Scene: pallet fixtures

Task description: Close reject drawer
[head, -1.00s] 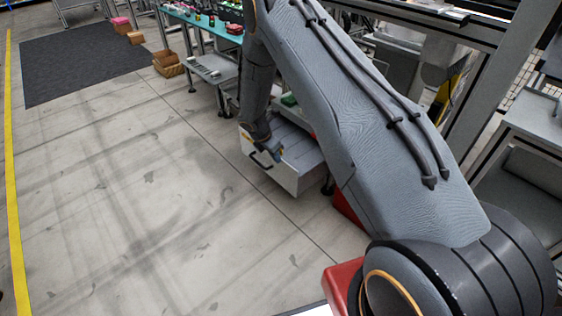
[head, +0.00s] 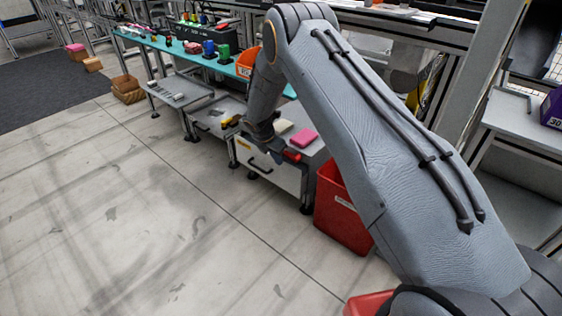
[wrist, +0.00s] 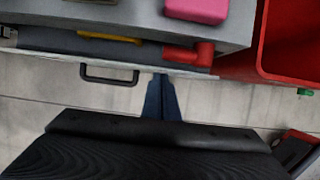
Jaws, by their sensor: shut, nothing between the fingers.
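The reject drawer shows in the head view as a white front (head: 268,172) low in a grey cabinet (head: 318,141). In the wrist view its thin front edge (wrist: 45,60) stands a little out from the cabinet top, so it is slightly open. Its black handle (wrist: 110,74) is left of my fingers. A red elbow-shaped part (wrist: 190,55) and a yellow part (wrist: 110,37) show in the gap. My gripper (wrist: 161,84) is shut and empty, its dark blue fingertips at the drawer front right of the handle; I cannot tell whether they touch. In the head view my gripper (head: 272,153) partly hides the drawer.
A pink block (head: 304,137) and a cream block (head: 283,126) lie on the cabinet. A red bin (head: 342,212) stands close on its right. Grey low stands (head: 217,116) are to the left under a teal bench (head: 165,43). The floor in front is clear.

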